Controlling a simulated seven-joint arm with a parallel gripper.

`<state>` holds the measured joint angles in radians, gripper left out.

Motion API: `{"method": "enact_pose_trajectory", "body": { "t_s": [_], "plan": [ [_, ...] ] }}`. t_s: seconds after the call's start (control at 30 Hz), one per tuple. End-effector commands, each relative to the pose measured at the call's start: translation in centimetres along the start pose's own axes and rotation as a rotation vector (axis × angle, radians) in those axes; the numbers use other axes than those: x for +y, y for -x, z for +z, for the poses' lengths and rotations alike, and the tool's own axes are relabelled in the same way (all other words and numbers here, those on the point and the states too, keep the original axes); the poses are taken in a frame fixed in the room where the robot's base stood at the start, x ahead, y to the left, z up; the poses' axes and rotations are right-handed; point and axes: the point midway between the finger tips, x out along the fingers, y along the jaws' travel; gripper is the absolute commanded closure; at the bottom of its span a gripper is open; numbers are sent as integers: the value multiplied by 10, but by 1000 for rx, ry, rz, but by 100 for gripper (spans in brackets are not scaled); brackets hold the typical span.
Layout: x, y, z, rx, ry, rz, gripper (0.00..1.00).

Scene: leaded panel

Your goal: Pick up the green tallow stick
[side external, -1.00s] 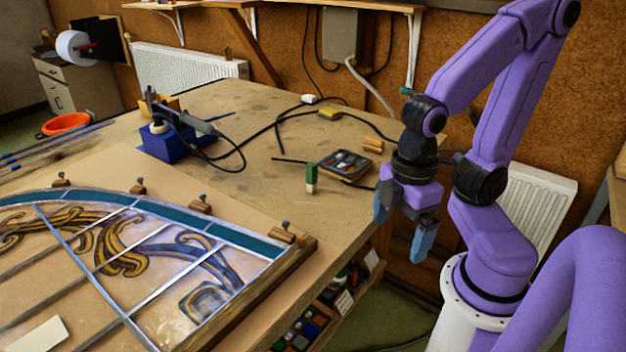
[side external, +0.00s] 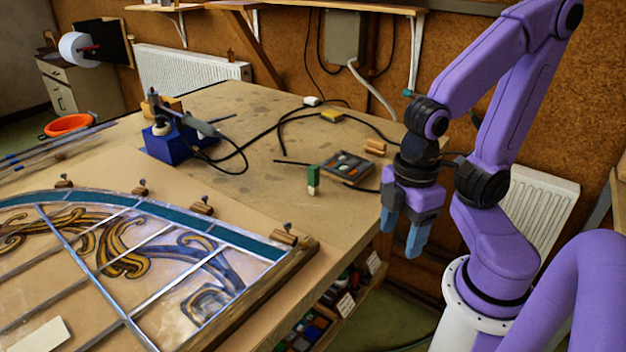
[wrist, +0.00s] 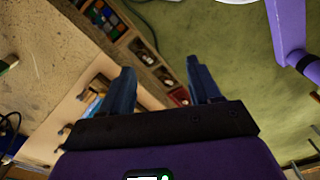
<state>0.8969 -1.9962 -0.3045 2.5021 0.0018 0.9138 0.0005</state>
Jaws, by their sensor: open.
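The green tallow stick (side external: 313,177) stands upright on the bench, with a green upper part and a pale lower end. It is beside the front left of a dark tray. In the wrist view, a bit of green at the left edge (wrist: 8,63) looks like its end. My gripper (side external: 402,232) points down beyond the right edge of the bench, to the right of the stick and apart from it. Its two blue fingers are open with nothing between them, as the wrist view also shows (wrist: 160,68).
The leaded panel (side external: 150,255) fills the front left. Shelves (side external: 330,310) with boxes sit under the bench edge.

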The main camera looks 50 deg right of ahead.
Motion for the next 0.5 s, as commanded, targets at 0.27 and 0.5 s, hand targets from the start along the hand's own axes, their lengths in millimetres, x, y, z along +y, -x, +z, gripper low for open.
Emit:
{"method": "enact_pose_trajectory", "body": {
  "t_s": [0.27, 0.5],
  "plan": [
    [0, 0, 0, 0, 0, 0, 45],
    [25, -2, -18, -84, 42, 58, 45]
  ]
}}
